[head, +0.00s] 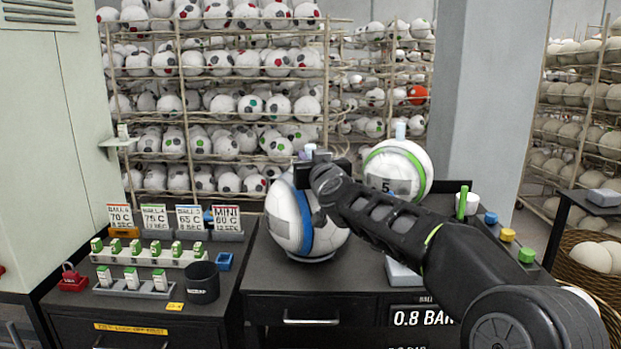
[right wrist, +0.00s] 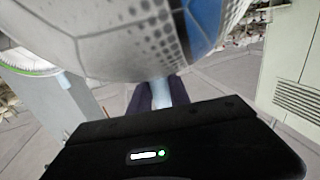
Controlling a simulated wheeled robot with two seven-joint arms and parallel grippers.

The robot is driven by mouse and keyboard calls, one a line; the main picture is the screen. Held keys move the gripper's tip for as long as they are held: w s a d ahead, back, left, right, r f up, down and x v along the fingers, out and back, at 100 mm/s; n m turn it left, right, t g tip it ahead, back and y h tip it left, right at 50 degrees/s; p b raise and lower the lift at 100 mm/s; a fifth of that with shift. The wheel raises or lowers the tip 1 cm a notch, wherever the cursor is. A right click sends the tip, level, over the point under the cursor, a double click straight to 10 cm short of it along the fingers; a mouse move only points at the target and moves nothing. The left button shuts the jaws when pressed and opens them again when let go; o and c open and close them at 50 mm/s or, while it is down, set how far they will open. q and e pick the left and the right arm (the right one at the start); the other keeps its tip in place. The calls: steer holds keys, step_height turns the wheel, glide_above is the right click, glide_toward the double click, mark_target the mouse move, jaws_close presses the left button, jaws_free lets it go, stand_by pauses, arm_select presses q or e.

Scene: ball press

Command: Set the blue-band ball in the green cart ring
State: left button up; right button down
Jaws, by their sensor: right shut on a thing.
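The blue-band ball (head: 284,222) is white with a blue stripe, at the middle of the dark bench. My right gripper (head: 311,155) is above it, shut on the pale stub on its top. In the right wrist view the dark fingers close on this stub (right wrist: 170,92), with the ball (right wrist: 120,40) beside them. A thin pale rim shows under the ball; I cannot tell whether they touch. A green-band ball (head: 407,165) marked 5 stands behind, to the right, with its own stub on top. I cannot make out a green cart ring. My left gripper is not in view.
Label cards (head: 190,218), a rack of green-topped blocks (head: 150,254) and a black cup (head: 202,283) stand on the left bench. Coloured buttons (head: 508,235) line the right edge. Shelves of balls (head: 220,100) stand behind. A wicker basket (head: 580,250) is at right.

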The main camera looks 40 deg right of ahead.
step_height(320, 180, up, 9)
steer(key=p, duration=0.6)
steer(key=shift+p, duration=0.35)
steer(key=shift+r+p, duration=0.5)
steer(key=shift+r, duration=0.1)
